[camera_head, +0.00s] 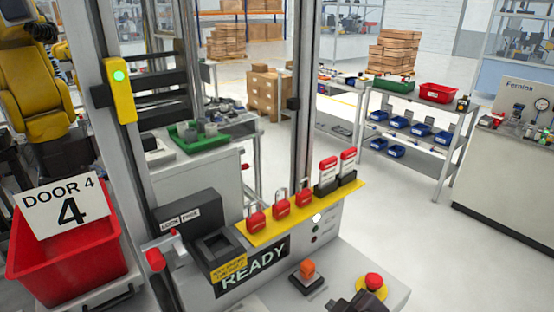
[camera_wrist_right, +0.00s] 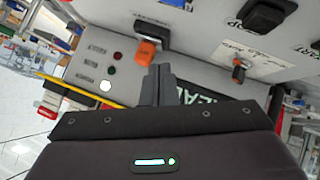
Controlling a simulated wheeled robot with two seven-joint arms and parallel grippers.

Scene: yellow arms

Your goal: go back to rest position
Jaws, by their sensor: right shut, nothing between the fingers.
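My right gripper (camera_head: 358,301) shows as a dark shape at the bottom edge of the head view, over the front of the grey control console (camera_head: 385,262). In the right wrist view its two dark fingers (camera_wrist_right: 158,84) are together and empty. They appear in front of the console face, between the orange switch (camera_wrist_right: 146,50) and the READY sign (camera_wrist_right: 208,98); whether they touch anything is unclear. The orange switch also shows in the head view (camera_head: 308,270), left of the gripper. My left gripper is not in view.
A red push button (camera_head: 374,281) is close by the right gripper. A yellow rack (camera_head: 300,218) with red padlocks stands along the console's back. A red bin (camera_head: 75,245) with a DOOR 4 sign is at left. Open floor (camera_head: 405,205) lies beyond the console at right.

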